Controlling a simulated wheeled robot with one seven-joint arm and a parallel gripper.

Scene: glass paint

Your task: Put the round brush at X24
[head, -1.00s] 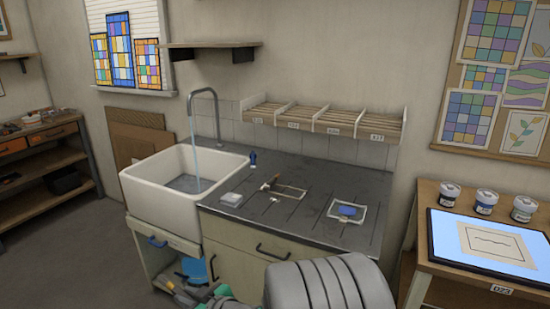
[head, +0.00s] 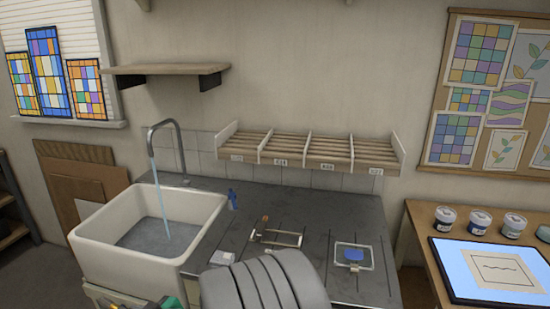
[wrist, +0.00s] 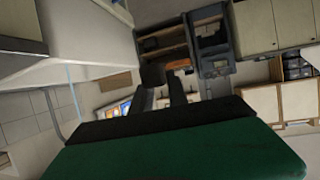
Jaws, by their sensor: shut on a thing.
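My gripper (wrist: 164,82) shows in the wrist view as two dark fingers close together beyond the green and black housing. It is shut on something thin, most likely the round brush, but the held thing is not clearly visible. The slatted rack (head: 305,152) on the wall has several bays with small labels, too small to read surely, so I cannot tell which is X24.
A dark counter (head: 310,270) stands below the rack. A sink (head: 140,230) with running water is left; a light table (head: 485,268) is right.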

